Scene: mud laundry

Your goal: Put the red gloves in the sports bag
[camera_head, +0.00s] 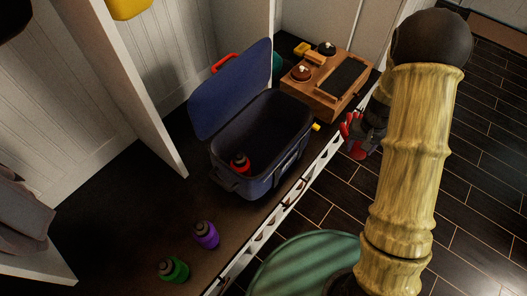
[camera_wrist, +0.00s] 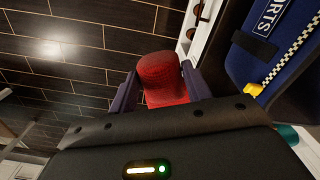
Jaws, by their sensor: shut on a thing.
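The sports bag (camera_head: 265,178) is a dark blue box-shaped bag on the bench. In the wrist view the bag's lettered blue side (camera_wrist: 272,60) is at the upper right. My gripper (camera_head: 352,128) is to the right of the bag, out past the bench's front edge. It is shut on the red gloves (camera_wrist: 165,82), which sit between the two fingers (camera_wrist: 160,92). In the head view the gloves (camera_head: 357,148) are partly hidden by my gripper.
A wooden box (camera_head: 325,85) with dark knobs stands right behind the bag. A white divider (camera_head: 125,80) rises at left. Dark floor tiles (camera_head: 480,150) lie at right.

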